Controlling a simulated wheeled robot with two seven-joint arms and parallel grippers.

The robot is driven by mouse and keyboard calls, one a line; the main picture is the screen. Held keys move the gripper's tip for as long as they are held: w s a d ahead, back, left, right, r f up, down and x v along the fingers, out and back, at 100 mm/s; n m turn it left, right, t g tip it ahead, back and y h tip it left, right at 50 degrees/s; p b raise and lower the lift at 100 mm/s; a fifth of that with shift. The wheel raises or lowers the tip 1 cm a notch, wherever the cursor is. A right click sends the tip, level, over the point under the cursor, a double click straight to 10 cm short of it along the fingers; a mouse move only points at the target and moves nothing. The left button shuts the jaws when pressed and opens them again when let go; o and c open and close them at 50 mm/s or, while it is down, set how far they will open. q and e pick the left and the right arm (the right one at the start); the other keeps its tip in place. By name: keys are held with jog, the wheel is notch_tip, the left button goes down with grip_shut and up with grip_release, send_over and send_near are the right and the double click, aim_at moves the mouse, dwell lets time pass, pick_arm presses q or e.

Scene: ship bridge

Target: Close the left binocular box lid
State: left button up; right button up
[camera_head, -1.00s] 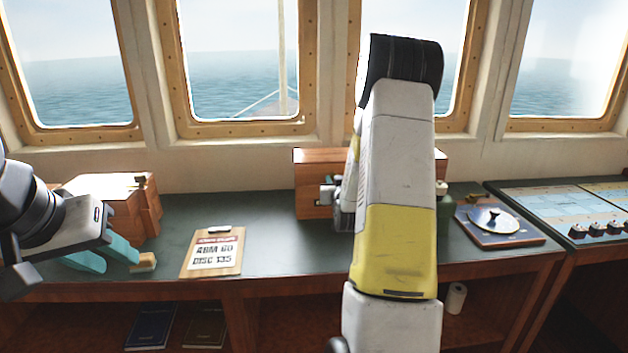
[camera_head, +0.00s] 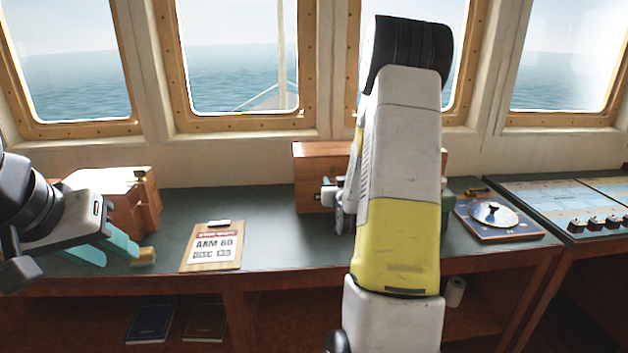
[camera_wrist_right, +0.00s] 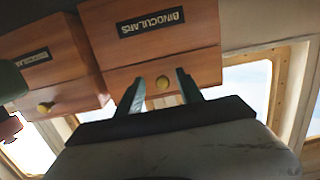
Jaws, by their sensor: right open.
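In the head view a wooden box (camera_head: 312,172) stands at the back of the desk, partly hidden by my right arm. The right wrist view, upside down, shows two wooden boxes labelled BINOCULARS side by side. The left binocular box (camera_wrist_right: 205,38) is on the picture's right, with a brass knob (camera_wrist_right: 162,82) on its front; the other box (camera_wrist_right: 60,62) is on the left. How far the left lid stands open cannot be told. My right gripper (camera_wrist_right: 160,88) is open, its fingertips either side of the knob in the picture; contact is unclear. My left gripper (camera_head: 119,254) is open and empty.
Another wooden box (camera_head: 140,205) stands at the desk's left, near my left gripper. A small brass-coloured piece (camera_head: 145,257) lies by its fingertips. A clipboard (camera_head: 212,247) lies mid-desk. A round instrument (camera_head: 494,214) and a chart console (camera_head: 570,200) are at the right.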

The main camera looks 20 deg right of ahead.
jog(key=v, duration=0.4)
jog(key=shift+s+f, duration=0.1)
jog(key=s+a+r+n+g+y, duration=0.1)
jog(key=s+a+r+g+y, duration=0.1)
jog(key=s+a+r, duration=0.3)
jog(key=s+a+r+n+g+y, duration=0.1)
jog(key=s+a+r+g+y, duration=0.15)
jog(key=a, duration=0.45)
jog(key=s+a+r+g, duration=0.1)
jog(key=s+a, duration=0.1)
jog(key=s, duration=0.4)
jog(key=s+a+r+n+g+y, duration=0.1)
jog(key=s+a+g, duration=0.1)
jog(key=s, duration=0.4)
jog(key=s+a+r+g+y, duration=0.1)
jog(key=s+a+r+g, duration=0.1)
jog(key=s, duration=0.5)
jog(key=shift+a+n, duration=0.3)
jog(key=shift+a, duration=0.6)
jog(key=shift+s, duration=0.15)
